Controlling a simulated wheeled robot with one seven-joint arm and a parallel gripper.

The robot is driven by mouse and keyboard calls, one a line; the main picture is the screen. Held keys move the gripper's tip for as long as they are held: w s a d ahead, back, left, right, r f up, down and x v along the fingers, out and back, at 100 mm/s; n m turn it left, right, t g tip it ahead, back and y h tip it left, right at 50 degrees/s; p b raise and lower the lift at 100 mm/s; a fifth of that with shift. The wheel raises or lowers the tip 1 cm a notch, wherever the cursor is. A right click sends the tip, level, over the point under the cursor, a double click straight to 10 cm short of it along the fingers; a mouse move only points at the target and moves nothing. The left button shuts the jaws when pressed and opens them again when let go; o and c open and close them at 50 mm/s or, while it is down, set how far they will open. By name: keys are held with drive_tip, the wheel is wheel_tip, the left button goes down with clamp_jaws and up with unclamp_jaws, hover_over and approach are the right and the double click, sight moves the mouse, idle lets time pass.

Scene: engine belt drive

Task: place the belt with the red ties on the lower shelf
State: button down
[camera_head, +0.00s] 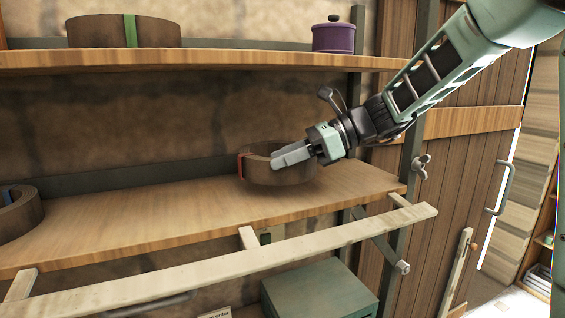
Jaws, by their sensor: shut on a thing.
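The belt with the red ties (262,177) is a brown ring with a red band on its left side. It is at the right part of the lower shelf (165,217), low over the board or resting on it; I cannot tell which. My gripper (283,160) reaches in from the upper right and is shut on the ring's near right wall. The fingers hide part of that wall.
A belt with a blue tie (20,215) lies at the shelf's left end. On the upper shelf (200,60) are a green-tied belt (155,33) and a purple lidded pot (333,38). A pale rail (200,272) runs in front. The shelf's middle is clear.

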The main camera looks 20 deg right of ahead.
sight(283, 172)
drive_tip(key=shift+w, duration=0.7)
drive_tip(key=shift+f+p, duration=0.95)
drive_tip(key=shift+f, duration=0.8)
drive_tip(key=shift+f, duration=0.1)
drive_tip(key=c, duration=1)
unclamp_jaws()
drive_tip(key=b+v, duration=0.4)
drive_tip(key=v, duration=0.6)
drive_tip(key=shift+s+d, duration=0.2)
drive_tip(key=shift+d, duration=0.15)
drive_tip(key=shift+s+d+r+b, duration=0.25)
drive_tip(key=shift+d+r+b, duration=0.05)
drive_tip(key=shift+d+r, duration=0.2)
drive_tip(key=shift+f, duration=0.1)
